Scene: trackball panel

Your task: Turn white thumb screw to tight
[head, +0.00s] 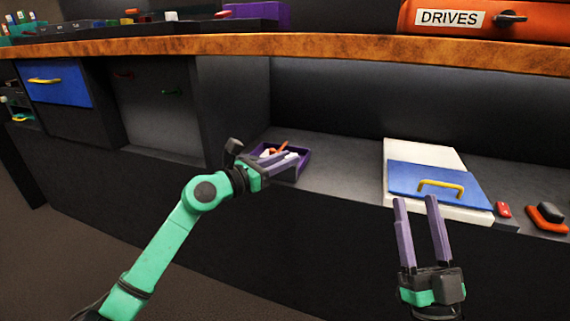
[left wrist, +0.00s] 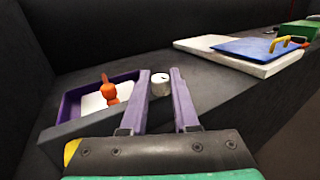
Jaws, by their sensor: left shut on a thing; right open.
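The white thumb screw (left wrist: 160,86) is a short white cylinder with a small dark mark on top, in the left wrist view. My left gripper (left wrist: 160,73) has its purple fingers on either side of the screw and is shut on it. In the head view my left gripper (head: 288,167) reaches to the purple tray on the lower shelf, and I cannot clearly pick out the screw there. My right gripper (head: 416,199) is open and empty, in front of the blue panel.
The purple tray (left wrist: 68,105) holds an orange piece (left wrist: 109,90) and white. A blue panel (head: 407,176) with a yellow handle lies on a white slab (head: 425,152). Red and dark pieces (head: 546,214) sit at right. A wooden counter edge (head: 330,48) runs above; the shelf between is clear.

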